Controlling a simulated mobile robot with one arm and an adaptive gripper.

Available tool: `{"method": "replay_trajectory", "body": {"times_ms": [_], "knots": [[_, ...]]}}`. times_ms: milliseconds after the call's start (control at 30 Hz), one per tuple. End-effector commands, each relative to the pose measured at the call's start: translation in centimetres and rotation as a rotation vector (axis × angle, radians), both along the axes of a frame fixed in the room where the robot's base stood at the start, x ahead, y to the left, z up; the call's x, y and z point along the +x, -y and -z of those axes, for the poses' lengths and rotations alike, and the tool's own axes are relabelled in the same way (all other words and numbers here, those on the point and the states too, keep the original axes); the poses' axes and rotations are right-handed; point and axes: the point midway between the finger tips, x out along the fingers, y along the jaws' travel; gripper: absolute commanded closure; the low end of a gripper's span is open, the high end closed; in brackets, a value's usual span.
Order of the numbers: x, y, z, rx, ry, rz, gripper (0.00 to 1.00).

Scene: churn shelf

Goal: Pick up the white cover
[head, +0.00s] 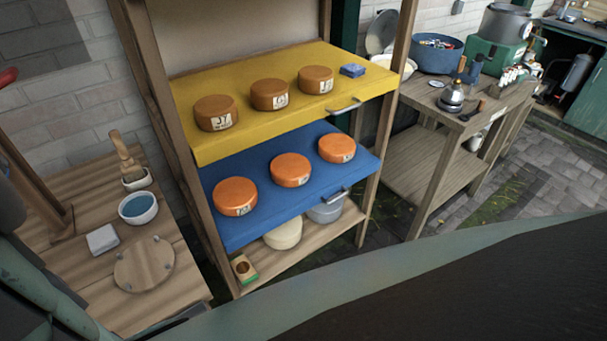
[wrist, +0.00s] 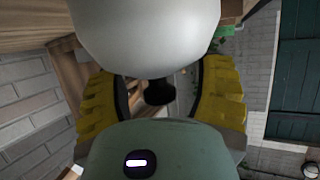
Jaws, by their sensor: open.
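A large smooth white rounded thing (wrist: 145,35), which looks like the white cover, fills the top middle of the wrist view. A dark knob (wrist: 159,92) shows just below its edge, between my fingers. My gripper (wrist: 158,80) has its two yellow fingers apart, one on each side of the knob. I cannot tell whether either finger touches it. The top of the white thing is cut off by the frame. My gripper does not show in the head view, and I cannot pick out the white cover there.
A rack holds orange cheese wheels on a yellow shelf (head: 240,140) and a blue shelf (head: 240,225). A pale tub (head: 283,234) stands on its bottom shelf. A low wooden table (head: 85,270) is left, with a bowl (head: 138,208). A crowded workbench (head: 430,100) is right.

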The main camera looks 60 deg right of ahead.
Motion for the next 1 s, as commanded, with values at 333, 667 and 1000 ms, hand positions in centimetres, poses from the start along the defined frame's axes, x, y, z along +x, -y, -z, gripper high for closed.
{"method": "replay_trajectory", "body": {"times_ms": [333, 667, 1000], "knots": [[-0.05, -0.05, 0.00, 0.000, 0.000, -0.001, 0.45], [-0.04, -0.03, 0.00, 0.000, 0.000, 0.000, 0.79], [-0.07, 0.02, 0.07, -0.001, -0.001, 0.000, 1.00]]}}
